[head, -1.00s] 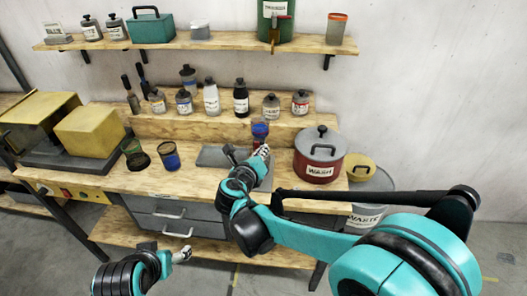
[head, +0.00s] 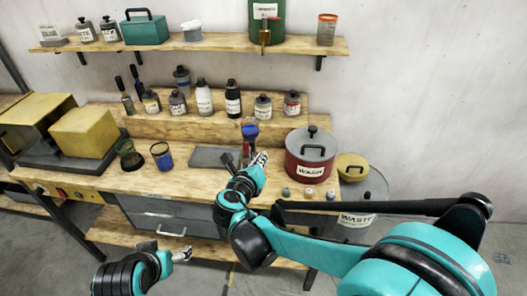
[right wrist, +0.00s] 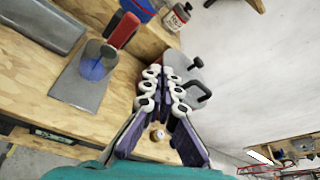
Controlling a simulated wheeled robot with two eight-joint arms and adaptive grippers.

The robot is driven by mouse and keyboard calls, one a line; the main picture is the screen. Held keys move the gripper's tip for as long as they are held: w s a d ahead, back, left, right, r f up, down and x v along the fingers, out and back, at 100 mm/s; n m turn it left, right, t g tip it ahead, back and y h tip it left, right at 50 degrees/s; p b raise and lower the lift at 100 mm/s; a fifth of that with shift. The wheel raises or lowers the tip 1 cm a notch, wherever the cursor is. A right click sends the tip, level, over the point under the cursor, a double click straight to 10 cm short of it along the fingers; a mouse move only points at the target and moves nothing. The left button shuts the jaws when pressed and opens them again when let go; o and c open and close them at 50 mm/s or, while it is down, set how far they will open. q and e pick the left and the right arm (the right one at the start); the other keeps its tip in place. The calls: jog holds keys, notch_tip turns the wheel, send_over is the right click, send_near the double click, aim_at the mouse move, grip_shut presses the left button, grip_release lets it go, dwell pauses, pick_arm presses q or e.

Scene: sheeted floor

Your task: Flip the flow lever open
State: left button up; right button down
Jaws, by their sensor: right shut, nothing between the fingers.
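A green drum (head: 264,12) stands on the upper shelf at the back, with a white label. A brass tap (head: 265,36) with a small reddish lever (head: 265,22) sits on its front; the lever's exact position is too small to tell. My right gripper (head: 262,158) is over the bench, well below and in front of the tap, touching neither tap nor drum. In the right wrist view the right gripper (right wrist: 165,75) has its fingers together with nothing held. My left gripper (head: 182,254) is low in front of the drawers; its fingers are too small to read.
A red pot (head: 297,168) with a grey lid stands right of my right gripper. Bottles (head: 233,100) line the back riser. The shelf (head: 170,46) carries containers. The wall right of the shelf is clear.

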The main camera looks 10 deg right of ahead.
pick_arm(q)
jog(key=shift+w+a+r+p, duration=0.1)
jog(key=shift+a+r+p, duration=0.25)
jog(key=shift+r+p, duration=0.1)
pick_arm(e)
jog(key=s+a, duration=0.4)
jog(key=s, duration=0.1)
jog(key=shift+s+a, duration=0.25)
jog(key=shift+a, duration=0.1)
jog(key=s+d+f+m+g+y+b, duration=0.1)
jog(key=s+d+f+m+g, duration=0.2)
jog(key=d+m, duration=0.45)
jog(key=s+d+f+m+g+y, duration=0.15)
jog(key=s+d+m, duration=0.3)
jog(key=m, duration=0.55)
pick_arm(q)
jog(key=shift+f+b, duration=0.4)
jog(key=shift+f, duration=0.45)
pick_arm(e)
jog(key=s+f+m+g+y, duration=0.1)
jog(key=s+m+y, duration=0.3)
jog(key=s+m, duration=0.6)
jog(key=f+m, duration=0.1)
jog(key=m, duration=0.8)
jog(key=shift+f+m, duration=0.15)
jog(key=shift+m, duration=0.2)
